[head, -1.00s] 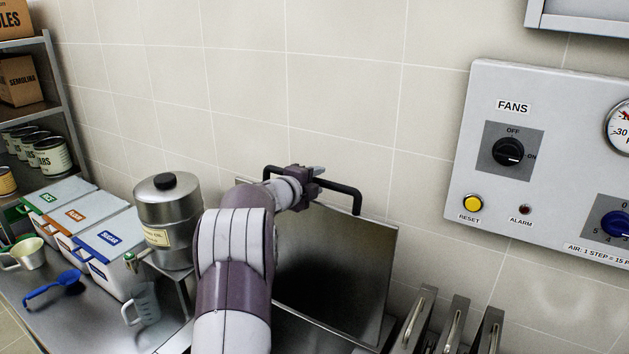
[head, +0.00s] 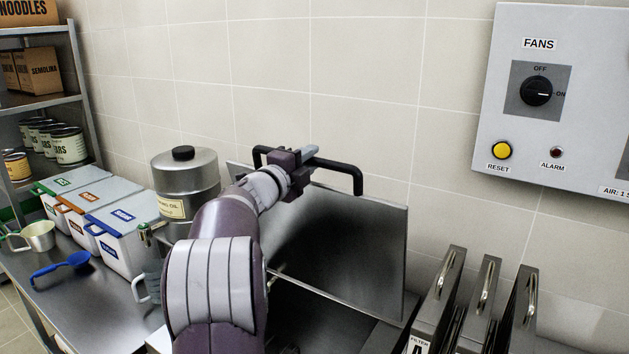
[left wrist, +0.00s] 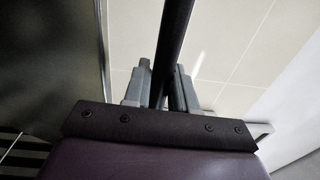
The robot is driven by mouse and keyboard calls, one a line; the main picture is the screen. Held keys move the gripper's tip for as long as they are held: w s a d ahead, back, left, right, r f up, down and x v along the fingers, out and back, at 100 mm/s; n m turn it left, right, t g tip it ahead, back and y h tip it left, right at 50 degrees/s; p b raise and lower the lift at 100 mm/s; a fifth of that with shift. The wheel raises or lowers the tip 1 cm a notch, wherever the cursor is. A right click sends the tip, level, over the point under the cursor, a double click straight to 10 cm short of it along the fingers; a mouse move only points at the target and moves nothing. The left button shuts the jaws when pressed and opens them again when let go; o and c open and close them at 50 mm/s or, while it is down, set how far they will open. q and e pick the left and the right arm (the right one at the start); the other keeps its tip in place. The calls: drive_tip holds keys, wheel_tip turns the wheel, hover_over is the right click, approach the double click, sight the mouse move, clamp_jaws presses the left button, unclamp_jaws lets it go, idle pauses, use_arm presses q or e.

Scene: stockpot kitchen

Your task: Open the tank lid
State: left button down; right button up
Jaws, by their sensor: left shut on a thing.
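The tank lid (head: 365,245) is a flat steel plate, tilted up steeply near the tiled wall. A black bar handle (head: 345,168) runs along its upper edge. My left gripper (head: 300,160) is shut on this handle. In the left wrist view, the dark bar (left wrist: 172,50) passes between the two fingers of the left gripper (left wrist: 162,85), and the lid (left wrist: 50,60) shows as a dark sheet at the left. The tank below the lid is partly hidden by my left arm. My right gripper is not in view.
Filter units (head: 435,300) with steel handles stand right of the lid. An oil canister (head: 185,185), labelled bins (head: 125,235), a blue scoop (head: 60,268) and a jug are at the left. A control panel (head: 560,90) hangs on the wall at the right.

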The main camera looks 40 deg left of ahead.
use_arm(q)
drive_tip(key=shift+s+d+f, duration=0.1)
drive_tip(key=shift+s+f, duration=0.15)
drive_tip(key=shift+s, duration=0.3)
drive_tip(key=shift+w, duration=0.1)
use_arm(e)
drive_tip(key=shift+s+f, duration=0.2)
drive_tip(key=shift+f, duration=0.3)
use_arm(q)
drive_tip(key=c, duration=1.1)
unclamp_jaws()
drive_tip(key=shift+r, duration=0.1)
drive_tip(key=shift+o, duration=0.2)
drive_tip(key=s+d+f+b, duration=0.1)
drive_tip(key=s+b, duration=0.2)
drive_tip(key=s, duration=0.9)
drive_tip(key=shift+s+d, duration=0.2)
drive_tip(key=shift+s, duration=0.05)
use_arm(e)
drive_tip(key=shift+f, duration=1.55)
